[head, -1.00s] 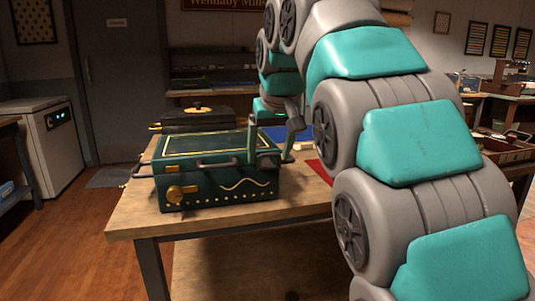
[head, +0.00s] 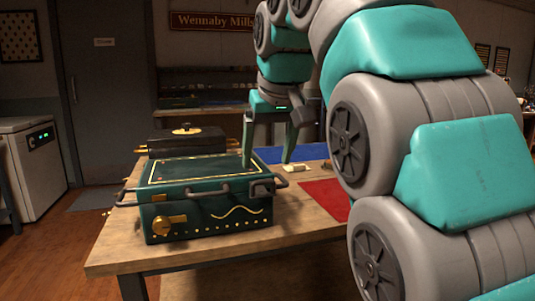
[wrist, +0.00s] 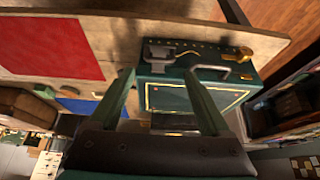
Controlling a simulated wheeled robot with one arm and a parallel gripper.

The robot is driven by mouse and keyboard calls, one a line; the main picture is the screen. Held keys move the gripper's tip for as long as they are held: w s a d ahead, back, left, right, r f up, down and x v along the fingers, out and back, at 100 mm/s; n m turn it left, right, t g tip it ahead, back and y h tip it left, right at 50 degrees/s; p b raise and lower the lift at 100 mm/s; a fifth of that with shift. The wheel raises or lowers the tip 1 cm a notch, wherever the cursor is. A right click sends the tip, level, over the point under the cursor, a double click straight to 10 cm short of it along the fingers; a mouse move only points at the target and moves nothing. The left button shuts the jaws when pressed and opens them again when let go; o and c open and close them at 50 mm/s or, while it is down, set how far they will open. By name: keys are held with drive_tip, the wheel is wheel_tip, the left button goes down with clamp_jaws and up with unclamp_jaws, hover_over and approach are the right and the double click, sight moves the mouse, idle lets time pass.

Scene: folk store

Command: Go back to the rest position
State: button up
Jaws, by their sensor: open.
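My gripper (head: 268,158) is open and empty, pointing down over the back right part of the wooden table (head: 120,245). Its two fingers are well apart, and the wrist view shows nothing between the fingertips (wrist: 158,78). A dark green chest (head: 205,218) with gold trim, handles and a round gold knob stands on the table with its lid down. In the head view one finger overlaps the chest's back right corner; I cannot tell whether they touch. The chest (wrist: 172,95) also shows beyond the fingertips in the wrist view. My arm hides the table's right side.
A black box (head: 180,143) with a gold knob stands behind the chest. A blue mat (head: 308,152) and a red mat (head: 325,196) lie to the right, with a small pale object (head: 296,168) between them. A white cabinet (head: 35,170) stands at the far left.

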drive_tip(key=s+d+f+m+g, duration=0.1)
drive_tip(key=s+d+f, duration=0.3)
drive_tip(key=s+f, duration=0.6)
drive_tip(key=s+d+f+m+g+h, duration=0.1)
drive_tip(key=s+d+f+g, duration=0.2)
drive_tip(key=s+f, duration=0.7)
drive_tip(key=s+d+f+m+g, duration=0.1)
drive_tip(key=s+d+f+g, duration=0.2)
drive_tip(key=f, duration=1.4)
drive_tip(key=s+d, duration=0.3)
drive_tip(key=s, duration=0.4)
drive_tip(key=shift+s+d, duration=0.35)
drive_tip(key=shift+s, duration=0.05)
drive_tip(key=shift+f, duration=0.1)
